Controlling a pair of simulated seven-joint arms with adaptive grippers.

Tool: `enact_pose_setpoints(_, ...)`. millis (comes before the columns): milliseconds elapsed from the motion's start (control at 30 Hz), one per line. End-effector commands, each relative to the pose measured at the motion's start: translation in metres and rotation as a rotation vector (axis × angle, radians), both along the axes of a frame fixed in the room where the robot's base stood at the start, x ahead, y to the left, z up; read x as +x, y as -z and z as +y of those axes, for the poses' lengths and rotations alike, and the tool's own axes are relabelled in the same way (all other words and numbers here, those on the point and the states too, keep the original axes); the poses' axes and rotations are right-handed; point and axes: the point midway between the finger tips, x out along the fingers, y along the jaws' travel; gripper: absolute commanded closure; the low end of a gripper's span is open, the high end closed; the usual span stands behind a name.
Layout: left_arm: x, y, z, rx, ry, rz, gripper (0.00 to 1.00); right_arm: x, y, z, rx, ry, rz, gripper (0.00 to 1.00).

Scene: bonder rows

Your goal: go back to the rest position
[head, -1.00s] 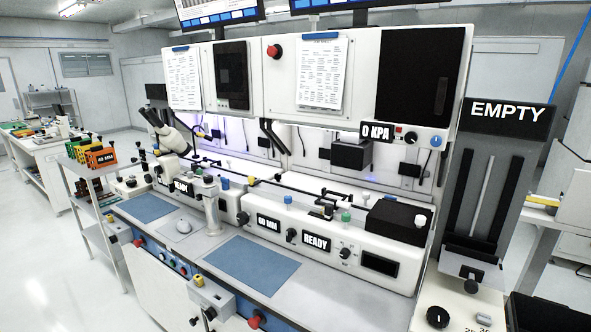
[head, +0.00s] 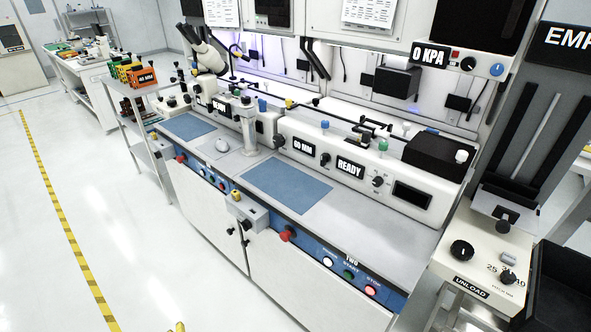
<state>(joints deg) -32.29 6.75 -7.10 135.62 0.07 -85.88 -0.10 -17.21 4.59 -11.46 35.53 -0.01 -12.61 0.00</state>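A second unit to the left also reads "READY" (head: 220,107). Two blue mats (head: 286,184) lie on the bench top, with a mouse between them.
A small shelf cart with orange, green and yellow magazines (head: 135,74) stands left of the bench. An unload station (head: 490,255) and a black bin (head: 562,285) stand at the right. Open floor (head: 110,200) with a yellow-black line (head: 58,210) lies at the left.

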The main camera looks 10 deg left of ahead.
Motion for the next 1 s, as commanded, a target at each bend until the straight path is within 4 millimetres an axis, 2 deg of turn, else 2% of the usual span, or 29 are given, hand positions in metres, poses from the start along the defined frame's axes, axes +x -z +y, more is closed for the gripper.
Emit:
enact_pose_setpoints(267,0.005,0.07,-0.014,-0.06,0.011,0.053,0.0,0.0,0.0,0.0,0.0,0.0,0.0,0.56)
enact_pose_setpoints(367,0.004,0.105,-0.021,-0.091,0.013,0.079,0.0,0.0,0.0,0.0,0.0,0.0,0.0,0.56)
enact_pose_setpoints(533,-0.008,0.187,-0.036,-0.166,0.009,0.141,0.0,0.0,0.0,0.0,0.0,0.0,0.0,0.56)
enact_pose_setpoints(767,-0.047,0.292,-0.05,-0.268,-0.024,0.226,0.0,0.0,0.0,0.0,0.0,0.0,0.0,0.56)
enact_pose_setpoints(1000,-0.109,0.381,-0.058,-0.362,-0.089,0.306,0.0,0.0,0.0,0.0,0.0,0.0,0.0,0.56)
